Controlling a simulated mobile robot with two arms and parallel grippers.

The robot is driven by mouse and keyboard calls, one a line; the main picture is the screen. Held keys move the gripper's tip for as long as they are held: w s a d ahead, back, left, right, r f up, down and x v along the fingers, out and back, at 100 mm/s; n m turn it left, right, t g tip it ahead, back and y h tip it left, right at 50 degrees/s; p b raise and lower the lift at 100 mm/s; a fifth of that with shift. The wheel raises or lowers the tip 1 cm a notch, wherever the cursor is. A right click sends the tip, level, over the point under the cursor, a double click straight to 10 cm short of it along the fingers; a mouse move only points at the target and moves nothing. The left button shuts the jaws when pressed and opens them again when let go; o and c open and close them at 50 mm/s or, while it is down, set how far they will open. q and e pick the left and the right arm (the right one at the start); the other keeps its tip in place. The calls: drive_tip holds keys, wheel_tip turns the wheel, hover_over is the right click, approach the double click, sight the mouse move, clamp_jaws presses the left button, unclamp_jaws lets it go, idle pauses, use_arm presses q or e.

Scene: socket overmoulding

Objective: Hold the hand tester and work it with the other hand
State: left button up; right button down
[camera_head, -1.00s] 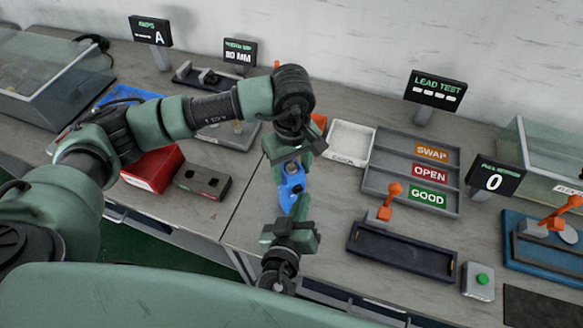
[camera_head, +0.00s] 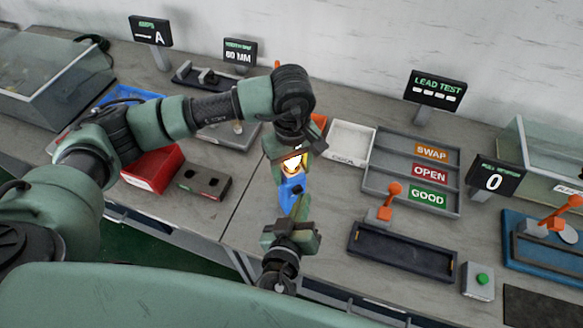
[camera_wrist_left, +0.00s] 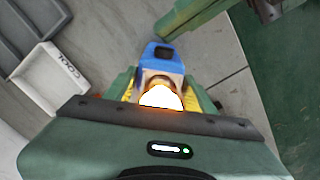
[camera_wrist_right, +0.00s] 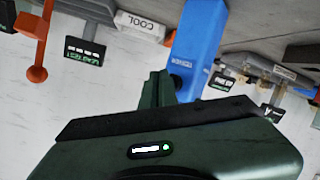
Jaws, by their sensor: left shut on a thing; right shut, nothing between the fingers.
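The hand tester (camera_head: 291,190) is a blue block held above the bench gap. My left gripper (camera_head: 292,152) is shut on it from above. A bright white-orange glow shows at its upper end, between the left fingers; in the left wrist view the glow (camera_wrist_left: 160,97) sits below the tester's blue body (camera_wrist_left: 165,58). My right gripper (camera_head: 299,212) is shut and empty, its fingertips at the tester's lower end. In the right wrist view the shut fingers (camera_wrist_right: 158,92) are close beside the blue tester (camera_wrist_right: 200,40); I cannot tell whether they touch it.
A white COOL tray (camera_head: 350,141) and a grey sorting tray marked SWAP, OPEN and GOOD (camera_head: 410,202) lie to the right. A dark fixture with an orange lever (camera_head: 400,250) stands in front. A red bin (camera_head: 152,170) and grey two-hole block (camera_head: 202,182) are left.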

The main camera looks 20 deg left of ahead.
drive_tip(key=s+d, duration=0.4)
drive_tip(key=shift+s, duration=0.15)
idle(0.4)
drive_tip(key=shift+d, duration=0.1)
use_arm(q)
drive_tip(key=o, duration=1.4)
drive_tip(key=shift+o, duration=0.2)
wheel_tip(320, 180, up, 12)
